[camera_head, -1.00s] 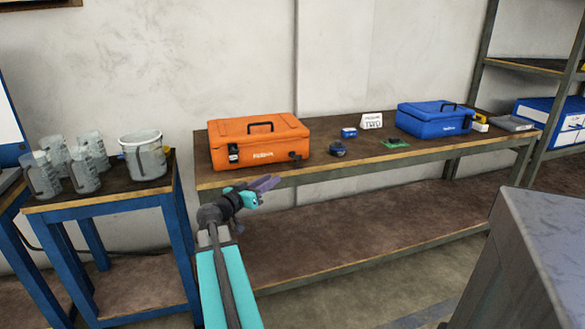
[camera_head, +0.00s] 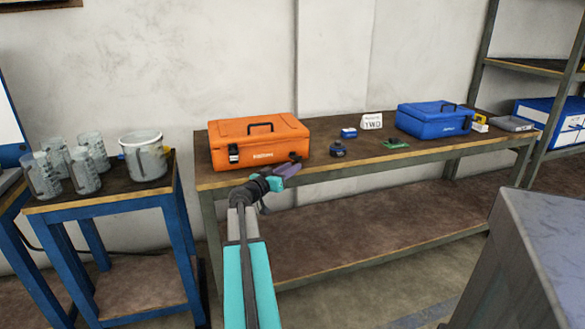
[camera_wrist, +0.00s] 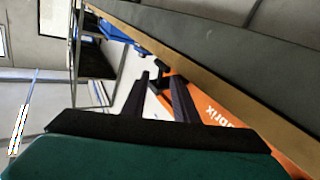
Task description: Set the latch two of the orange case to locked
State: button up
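The orange case (camera_head: 240,130) sits closed on the left part of the workbench, its handle on top. On its front are a left latch (camera_head: 233,153) and a dark right latch (camera_head: 295,157). I cannot read which is latch two. My gripper (camera_head: 290,168) is at the right latch, close in front of it. In the wrist view, my gripper (camera_wrist: 161,92) is open, with the dark latch (camera_wrist: 158,75) between or just beyond its fingertips. The orange case front (camera_wrist: 230,125) lies to the right there. Contact and the latch's setting cannot be told.
The workbench (camera_head: 360,165) also bears a blue case (camera_head: 435,122), a small blue box (camera_head: 348,133), a dark round item (camera_head: 338,149), a green board (camera_head: 396,144) and a white sign (camera_head: 372,121). A blue-legged table (camera_head: 110,196) with jugs stands left. A grey block (camera_head: 540,240) is front right.

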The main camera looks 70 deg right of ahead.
jog(key=shift+x, duration=0.9)
jog(key=shift+c, duration=0.3)
